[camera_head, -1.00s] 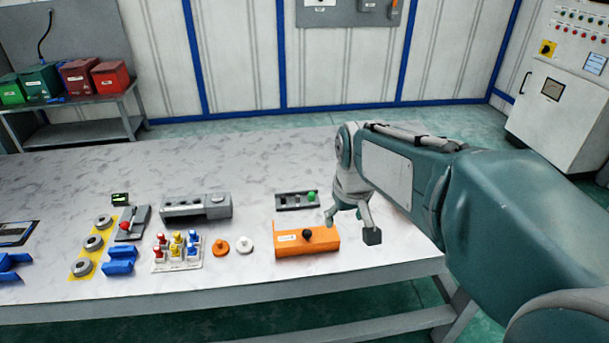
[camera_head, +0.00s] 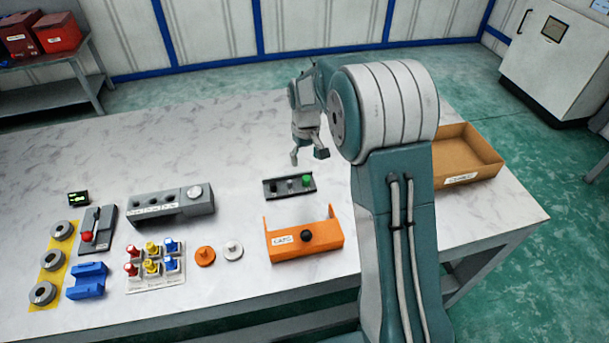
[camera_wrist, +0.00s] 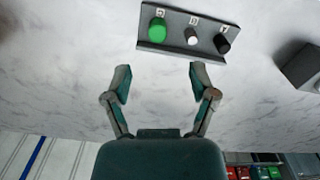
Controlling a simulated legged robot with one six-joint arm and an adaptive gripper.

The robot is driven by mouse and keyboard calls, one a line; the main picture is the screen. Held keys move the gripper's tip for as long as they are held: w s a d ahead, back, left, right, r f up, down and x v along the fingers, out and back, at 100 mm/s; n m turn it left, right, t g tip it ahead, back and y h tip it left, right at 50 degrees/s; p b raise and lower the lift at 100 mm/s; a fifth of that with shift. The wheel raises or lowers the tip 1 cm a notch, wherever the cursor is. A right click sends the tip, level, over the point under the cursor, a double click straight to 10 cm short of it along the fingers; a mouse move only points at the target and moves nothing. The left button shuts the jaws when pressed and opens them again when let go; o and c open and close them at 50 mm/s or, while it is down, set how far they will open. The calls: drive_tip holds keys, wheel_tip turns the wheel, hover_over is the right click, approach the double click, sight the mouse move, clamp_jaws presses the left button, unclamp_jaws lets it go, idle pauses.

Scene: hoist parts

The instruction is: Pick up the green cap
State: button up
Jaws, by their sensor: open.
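The green cap (camera_head: 307,180) sits at the right end of a small dark tray (camera_head: 289,195) on the table. In the wrist view the green cap (camera_wrist: 157,29) is at the left end of the tray (camera_wrist: 180,46), beside a white peg and a black one. My gripper (camera_head: 308,158) is open and empty above the table, a little behind the tray in the head view. In the wrist view the open fingers (camera_wrist: 158,82) point toward the tray, with clear space between them and the cap.
An orange holder (camera_head: 290,250) with a black knob stands in front of the tray. A grey block (camera_head: 172,211) is to its left. A cardboard box (camera_head: 468,148) is at the table's right. Switches, discs and blue parts lie at left. The table behind the tray is clear.

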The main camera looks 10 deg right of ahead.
sight(306, 177)
wheel_tip(306, 177, down, 9)
drive_tip(key=shift+d, duration=0.15)
drive_tip(key=c, duration=0.8)
